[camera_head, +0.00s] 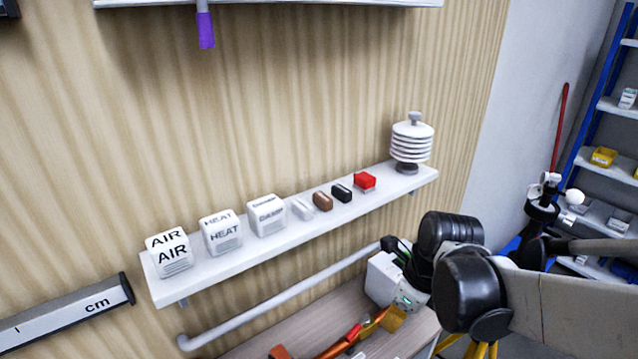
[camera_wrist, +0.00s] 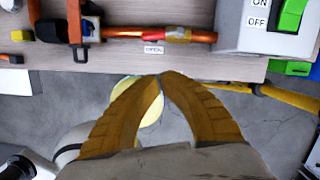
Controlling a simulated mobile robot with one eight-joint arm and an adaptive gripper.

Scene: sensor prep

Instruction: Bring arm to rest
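My gripper (camera_wrist: 160,77) shows in the wrist view with its two ribbed dark-yellow fingers. They lean inward and their tips meet, with nothing seen between them. The tips appear just short of the front edge of the workbench (camera_wrist: 120,62), with grey floor behind the fingers. In the head view my arm (camera_head: 468,290) comes in from the right, its black joints in front of the bench's right end. A dark-yellow shape at the bench there looks like my fingers, partly hidden.
A copper pipe (camera_wrist: 125,33) with a red and yellow section lies on the bench beside a white switch box (camera_wrist: 262,28). Above is a wall shelf (camera_head: 225,262) with labelled white blocks, small parts and a ribbed white sensor shield (camera_head: 411,145). Blue racking (camera_head: 590,120) stands at right.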

